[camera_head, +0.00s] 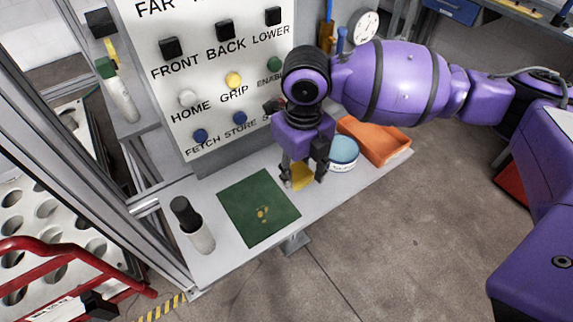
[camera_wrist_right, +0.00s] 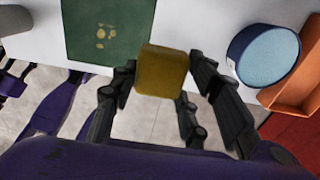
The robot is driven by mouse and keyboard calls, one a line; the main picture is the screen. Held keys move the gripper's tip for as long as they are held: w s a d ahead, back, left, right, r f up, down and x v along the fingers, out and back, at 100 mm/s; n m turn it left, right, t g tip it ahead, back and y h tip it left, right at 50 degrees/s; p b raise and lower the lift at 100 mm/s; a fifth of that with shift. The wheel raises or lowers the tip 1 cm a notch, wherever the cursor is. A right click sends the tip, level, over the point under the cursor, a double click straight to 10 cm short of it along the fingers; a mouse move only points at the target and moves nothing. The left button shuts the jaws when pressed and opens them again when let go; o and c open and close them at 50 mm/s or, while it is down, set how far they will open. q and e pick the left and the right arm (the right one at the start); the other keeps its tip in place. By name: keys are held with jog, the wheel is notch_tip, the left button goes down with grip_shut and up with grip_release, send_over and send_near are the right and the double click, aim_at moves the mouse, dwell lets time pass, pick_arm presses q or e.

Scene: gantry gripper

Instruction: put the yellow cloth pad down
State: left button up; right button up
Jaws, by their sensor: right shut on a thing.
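The yellow cloth pad (camera_head: 301,177) is between the fingers of my right gripper (camera_head: 303,178), which is shut on it. In the right wrist view the pad (camera_wrist_right: 162,71) is a small yellow block at the fingertips (camera_wrist_right: 162,80), near the shelf's front edge. Whether it touches the shelf cannot be told. To its left lies a green mat (camera_head: 258,205) with a few yellowish marks on it; the mat also shows in the wrist view (camera_wrist_right: 107,20).
A round tub with a light blue top (camera_head: 344,151) and an orange tray (camera_head: 375,141) stand right of the gripper. A black-capped white bottle (camera_head: 193,226) stands left of the mat. The button panel (camera_head: 215,75) rises behind the white shelf (camera_head: 228,262).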

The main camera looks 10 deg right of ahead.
aim_at(302, 171)
jog(key=w+f, duration=0.1)
jog(key=d+f, duration=0.1)
jog(key=w+f, duration=0.1)
jog(key=f, duration=0.1)
jog(key=shift+w+d, duration=0.2)
jog(key=shift+w, duration=0.15)
jog(key=shift+w+f, duration=0.1)
jog(key=shift+f, duration=1.45)
jog(key=shift+f, duration=0.2)
jog(key=o, duration=1)
